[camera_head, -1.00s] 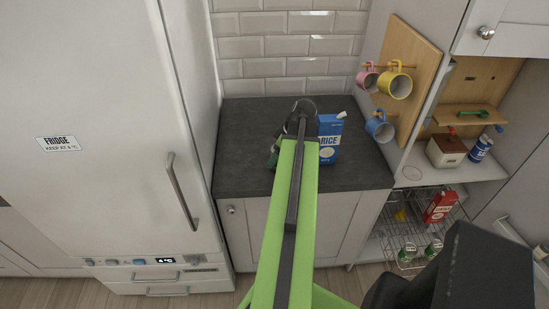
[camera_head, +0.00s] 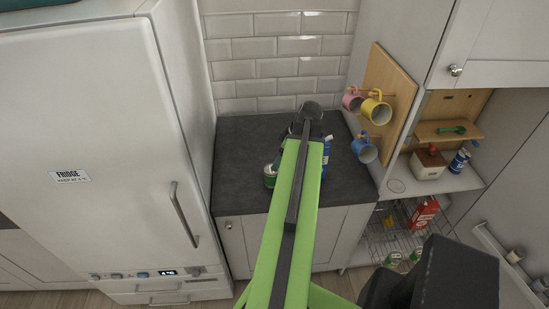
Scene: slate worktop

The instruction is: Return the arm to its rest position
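My arm (camera_head: 290,215) is a long green link with a dark strip, reaching from the bottom of the view out over the slate worktop (camera_head: 240,140). Its dark rounded end (camera_head: 311,111) is over the worktop's back part. My gripper's fingers cannot be made out there, so I cannot tell whether they are open or shut, or whether they hold anything. A blue carton (camera_head: 326,152) stands mostly hidden behind the arm. A green can (camera_head: 270,176) shows just left of the arm.
The fridge (camera_head: 100,140) stands left. Pink (camera_head: 351,103), yellow (camera_head: 376,112) and blue (camera_head: 364,150) mugs hang on a wooden board at right. A shelf holds a lidded box (camera_head: 428,163) and blue can (camera_head: 459,161). A wire rack below holds a red carton (camera_head: 424,212). The worktop's left part is clear.

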